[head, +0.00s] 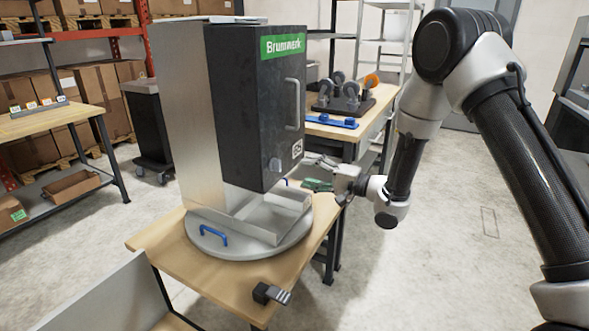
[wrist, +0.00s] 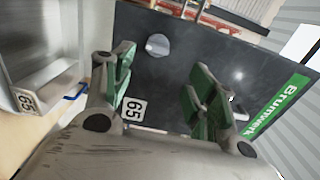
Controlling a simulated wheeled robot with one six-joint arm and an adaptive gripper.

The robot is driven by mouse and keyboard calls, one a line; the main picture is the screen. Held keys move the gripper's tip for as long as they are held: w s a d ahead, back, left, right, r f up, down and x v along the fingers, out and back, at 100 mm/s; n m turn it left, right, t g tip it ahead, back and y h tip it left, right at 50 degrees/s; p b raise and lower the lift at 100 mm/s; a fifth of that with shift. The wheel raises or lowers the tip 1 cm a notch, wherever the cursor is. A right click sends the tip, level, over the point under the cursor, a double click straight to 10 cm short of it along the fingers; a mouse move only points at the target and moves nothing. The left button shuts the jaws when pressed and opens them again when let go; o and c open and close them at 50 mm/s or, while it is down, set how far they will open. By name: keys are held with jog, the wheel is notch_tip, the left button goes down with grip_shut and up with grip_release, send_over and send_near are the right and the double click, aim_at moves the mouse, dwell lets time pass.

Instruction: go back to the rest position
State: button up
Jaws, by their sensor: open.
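My gripper (head: 318,182) is at the end of my arm, just right of the lower part of the dispenser cabinet (head: 255,110). In the wrist view my gripper (wrist: 161,65) is open, its green-padded fingers spread with nothing between them. Beyond the fingers is the cabinet's dark front panel (wrist: 185,55) with a round grey knob (wrist: 157,45), a numbered label (wrist: 133,108) and a green Brunnwerk sign (wrist: 275,108). The knob (head: 275,165) also shows in the head view. I cannot tell the exact gap between fingers and panel.
A metal tray (head: 262,222) sits below the cabinet on a round turntable (head: 225,248) with blue handles, on a wooden table (head: 160,240). Floor at right is clear.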

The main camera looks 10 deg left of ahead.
jog(key=shift+v, duration=1.15)
